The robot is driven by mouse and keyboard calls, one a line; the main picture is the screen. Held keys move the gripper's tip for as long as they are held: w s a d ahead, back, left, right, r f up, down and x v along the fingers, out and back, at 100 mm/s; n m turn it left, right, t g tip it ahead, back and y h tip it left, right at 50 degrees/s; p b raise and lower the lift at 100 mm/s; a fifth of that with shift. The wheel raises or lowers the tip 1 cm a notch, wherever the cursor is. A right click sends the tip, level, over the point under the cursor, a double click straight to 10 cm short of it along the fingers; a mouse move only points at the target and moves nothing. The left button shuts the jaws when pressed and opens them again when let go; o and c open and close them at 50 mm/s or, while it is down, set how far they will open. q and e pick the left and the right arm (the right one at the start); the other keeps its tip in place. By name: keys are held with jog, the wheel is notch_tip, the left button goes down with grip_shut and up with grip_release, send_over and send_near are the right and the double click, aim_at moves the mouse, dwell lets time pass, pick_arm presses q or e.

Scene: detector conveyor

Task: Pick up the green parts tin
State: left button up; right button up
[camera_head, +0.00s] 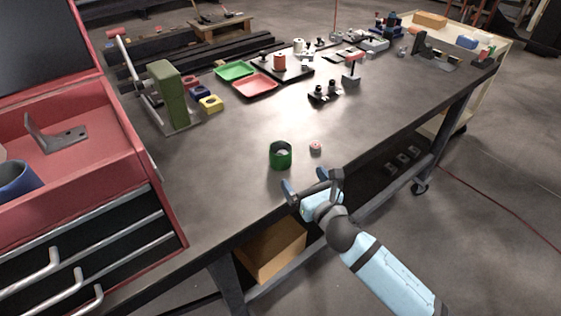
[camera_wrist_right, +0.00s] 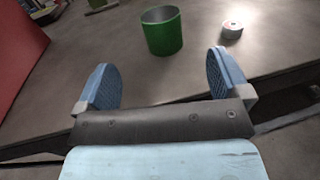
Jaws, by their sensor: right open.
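The green parts tin (camera_head: 280,156) stands upright on the dark workbench (camera_head: 225,170) near its front edge. It is an open-topped cylinder; something pale shows inside it in the head view. My right gripper (camera_head: 311,182) is open and empty at the bench's front edge, just in front of the tin and a little to its right. In the right wrist view the tin (camera_wrist_right: 162,31) stands beyond the two blue fingers of my gripper (camera_wrist_right: 160,80), apart from both. My left gripper is not in view.
A small pink-topped roll (camera_head: 316,148) lies just right of the tin. A red tool chest (camera_head: 80,150) stands at the left. A green press (camera_head: 168,92), red and green trays and black fixtures occupy the back. Bench around the tin is mostly clear.

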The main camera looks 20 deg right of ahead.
aim_at(276, 142)
jog(key=w, duration=0.4)
jog(key=w+a, duration=0.1)
jog(key=w, duration=0.4)
jog(key=w+a+p, duration=0.1)
jog(key=w, duration=0.3)
jog(key=shift+w, duration=0.2)
jog(key=c, duration=1)
